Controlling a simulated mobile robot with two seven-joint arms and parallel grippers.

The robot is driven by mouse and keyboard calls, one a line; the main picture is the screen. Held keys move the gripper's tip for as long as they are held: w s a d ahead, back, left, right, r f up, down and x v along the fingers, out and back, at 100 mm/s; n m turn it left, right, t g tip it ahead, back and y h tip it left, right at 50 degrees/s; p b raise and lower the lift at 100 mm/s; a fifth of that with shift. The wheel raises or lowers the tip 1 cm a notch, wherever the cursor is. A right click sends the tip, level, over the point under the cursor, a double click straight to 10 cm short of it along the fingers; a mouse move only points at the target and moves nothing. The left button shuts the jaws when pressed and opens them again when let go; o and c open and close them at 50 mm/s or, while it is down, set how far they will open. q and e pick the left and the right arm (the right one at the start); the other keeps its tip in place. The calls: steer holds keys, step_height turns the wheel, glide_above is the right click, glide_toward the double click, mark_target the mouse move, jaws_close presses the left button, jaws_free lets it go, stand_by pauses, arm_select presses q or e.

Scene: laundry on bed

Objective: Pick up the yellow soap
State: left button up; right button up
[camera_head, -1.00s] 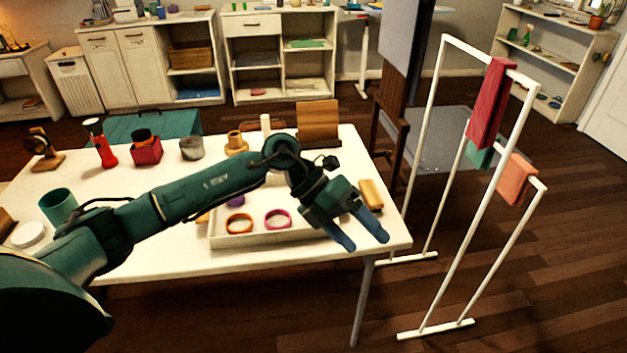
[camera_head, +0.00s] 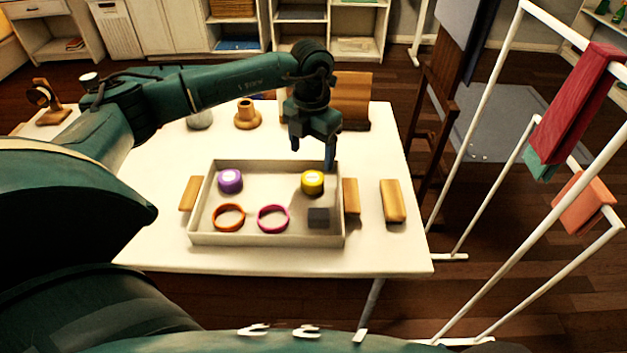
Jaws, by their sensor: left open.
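The yellow soap (camera_head: 312,182), a short round piece with a pale label on top, sits in the back right part of a shallow pale tray (camera_head: 268,239) on the white table. My left gripper (camera_head: 313,157) is open and empty, with its fingers pointing down. It hangs over the tray's back edge, just behind and above the soap. I cannot tell the exact gap, but the fingers do not close around the soap. My right gripper is out of view.
The tray also holds a purple round piece (camera_head: 230,181), an orange ring (camera_head: 229,217), a pink ring (camera_head: 273,218) and a grey block (camera_head: 319,216). A tan bar (camera_head: 393,201) lies to its right. A white drying rack (camera_head: 485,205) stands beyond the table.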

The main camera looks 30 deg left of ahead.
mark_target(313, 177)
arm_select(q)
steer(key=shift+d+f, duration=0.15)
steer(key=shift+f, duration=3.25)
steer(key=c, duration=1.1)
